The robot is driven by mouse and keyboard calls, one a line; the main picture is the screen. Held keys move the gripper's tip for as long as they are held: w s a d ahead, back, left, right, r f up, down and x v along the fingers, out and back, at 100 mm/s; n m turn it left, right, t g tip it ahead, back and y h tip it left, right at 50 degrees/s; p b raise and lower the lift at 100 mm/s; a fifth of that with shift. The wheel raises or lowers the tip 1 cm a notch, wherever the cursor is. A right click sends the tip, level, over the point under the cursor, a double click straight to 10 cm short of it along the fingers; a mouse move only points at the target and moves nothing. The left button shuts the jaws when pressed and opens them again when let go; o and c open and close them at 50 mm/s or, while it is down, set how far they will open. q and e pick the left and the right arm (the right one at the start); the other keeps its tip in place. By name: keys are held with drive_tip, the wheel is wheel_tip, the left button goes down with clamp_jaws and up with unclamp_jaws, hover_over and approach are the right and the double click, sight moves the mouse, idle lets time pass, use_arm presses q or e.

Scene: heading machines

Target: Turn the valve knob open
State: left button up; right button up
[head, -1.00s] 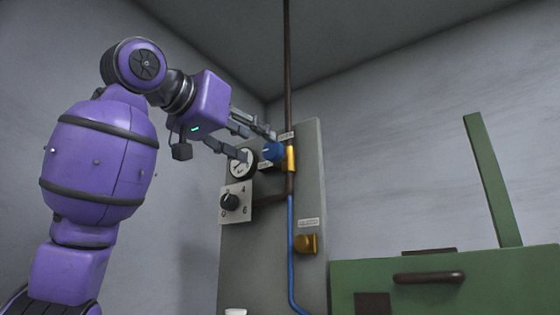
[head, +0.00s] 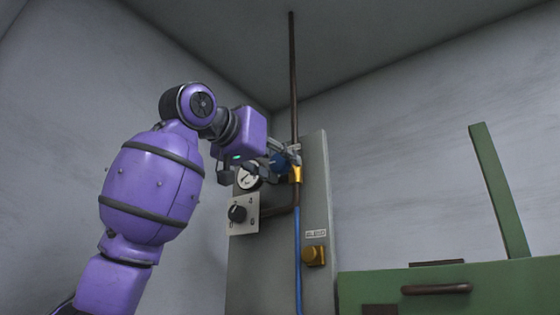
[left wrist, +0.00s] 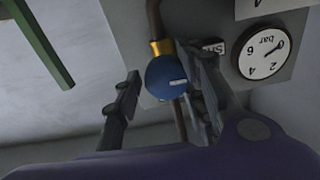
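The valve knob (head: 279,162) is a round blue knob with a white mark, on a brass fitting (head: 296,174) of a brown pipe. The left wrist view shows the blue knob (left wrist: 167,77) large, with the brass collar (left wrist: 162,47) behind it. My left gripper (head: 282,160) is at the knob and partly hides it in the head view. In the left wrist view its fingers (left wrist: 164,75) are spread either side of the knob; the right finger overlaps its edge, the left shows a gap. Contact cannot be told. My right gripper is in neither view.
A round gauge (head: 248,177) marked bar and a black dial on a plate (head: 243,214) sit beside the knob on the grey panel (head: 315,200). A brass fitting (head: 314,256) and blue pipe (head: 298,250) are below. A green machine (head: 470,285) stands at right.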

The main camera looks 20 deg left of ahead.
use_arm(q)
drive_tip(key=shift+a, duration=0.1)
drive_tip(key=c, duration=0.7)
